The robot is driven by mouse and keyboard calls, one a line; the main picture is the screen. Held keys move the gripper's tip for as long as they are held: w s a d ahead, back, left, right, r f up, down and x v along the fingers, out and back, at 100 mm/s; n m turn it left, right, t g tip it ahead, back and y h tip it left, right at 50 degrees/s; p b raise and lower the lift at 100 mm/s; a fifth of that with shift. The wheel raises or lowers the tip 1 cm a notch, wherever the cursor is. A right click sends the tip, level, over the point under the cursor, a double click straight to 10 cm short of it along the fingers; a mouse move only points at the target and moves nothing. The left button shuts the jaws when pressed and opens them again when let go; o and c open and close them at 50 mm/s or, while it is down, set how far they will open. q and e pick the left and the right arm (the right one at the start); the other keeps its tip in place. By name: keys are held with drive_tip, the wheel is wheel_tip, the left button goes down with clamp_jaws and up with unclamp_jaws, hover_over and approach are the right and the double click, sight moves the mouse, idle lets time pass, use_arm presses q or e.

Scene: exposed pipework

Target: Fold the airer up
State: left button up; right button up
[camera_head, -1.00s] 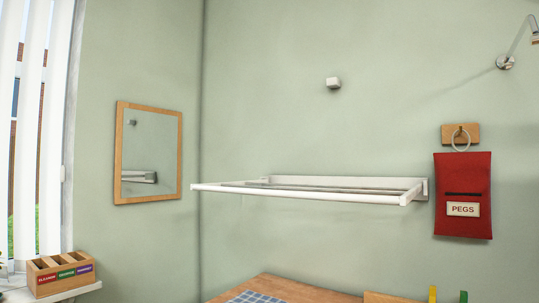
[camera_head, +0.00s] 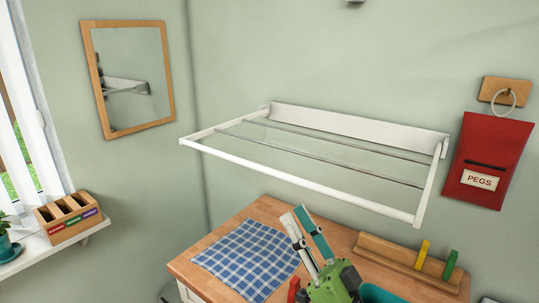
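The white airer (camera_head: 268,165) is mounted on the back wall and folded out level. Its white front bar runs across the near side, with side arms back to the wall plate (camera_head: 350,126) and thin rails between. My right gripper (camera_head: 294,214) is below and in front of the front bar, apart from it, pointing up over the wooden worktop. Its fingertips lie close together in this view, and I cannot tell whether it is open. Nothing shows held in it. My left gripper is out of view.
A wooden worktop (camera_head: 215,243) below bears a blue checked cloth (camera_head: 245,258) and a wooden rack (camera_head: 385,252) with yellow and green pegs. A red peg bag (camera_head: 490,150) hangs right of the airer. A mirror (camera_head: 135,75) hangs left. Air in front of the airer is clear.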

sight(270, 172)
drive_tip(key=p+x, duration=0.4)
drive_tip(key=x, duration=0.7)
drive_tip(key=shift+s+r, duration=0.1)
drive_tip(key=shift+r, duration=0.05)
drive_tip(key=shift+a+r, duration=0.2)
drive_tip(key=shift+c, duration=0.4)
clamp_jaws()
